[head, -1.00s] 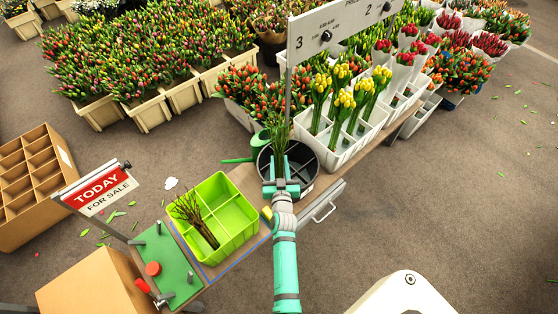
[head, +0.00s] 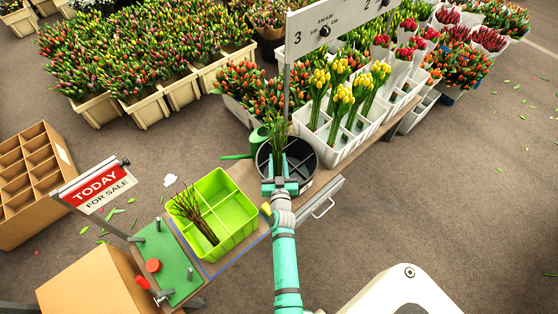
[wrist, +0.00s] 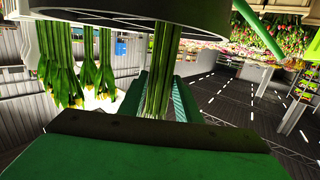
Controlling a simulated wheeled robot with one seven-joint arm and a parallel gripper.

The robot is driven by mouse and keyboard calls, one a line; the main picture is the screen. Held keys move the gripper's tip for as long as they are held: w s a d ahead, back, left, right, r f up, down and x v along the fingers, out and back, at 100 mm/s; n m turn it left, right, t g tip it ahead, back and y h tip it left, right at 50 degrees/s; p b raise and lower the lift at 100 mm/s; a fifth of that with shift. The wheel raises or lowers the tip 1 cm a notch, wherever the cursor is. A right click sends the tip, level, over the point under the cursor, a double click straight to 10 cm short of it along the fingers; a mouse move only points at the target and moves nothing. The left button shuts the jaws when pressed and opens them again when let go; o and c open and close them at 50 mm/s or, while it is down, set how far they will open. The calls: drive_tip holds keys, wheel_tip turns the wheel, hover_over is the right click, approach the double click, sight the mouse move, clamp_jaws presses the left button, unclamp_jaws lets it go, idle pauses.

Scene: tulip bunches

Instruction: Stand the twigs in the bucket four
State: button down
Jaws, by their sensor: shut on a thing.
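My gripper (head: 280,186) is shut on a bunch of thin green stems (head: 277,136), held upright at the dark round bucket (head: 313,182). The stems also show between the fingers in the wrist view (wrist: 158,85). I cannot tell whether their lower ends are inside the bucket. The bucket has inner dividers and stands on the bench, partly hidden by my gripper. A bunch of brown twigs (head: 193,211) leans in the lime-green divided crate (head: 247,236), to the left of my gripper.
A white divided container (head: 345,150) with yellow tulips stands just right of the bucket, below a numbered sign board (head: 330,28). A green watering can (head: 257,137) is behind the bucket. A "TODAY" sign (head: 95,187) and green board (head: 165,262) are at the left.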

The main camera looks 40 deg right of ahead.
drive_tip(key=shift+a+f, duration=0.1)
drive_tip(key=shift+f, duration=0.4)
drive_tip(key=c, duration=1.2)
unclamp_jaws()
drive_tip(key=shift+s, duration=0.1)
drive_tip(key=o, duration=0.6)
drive_tip(key=shift+d, duration=0.25)
drive_tip(key=shift+a, duration=0.1)
drive_tip(key=shift+a, duration=0.1)
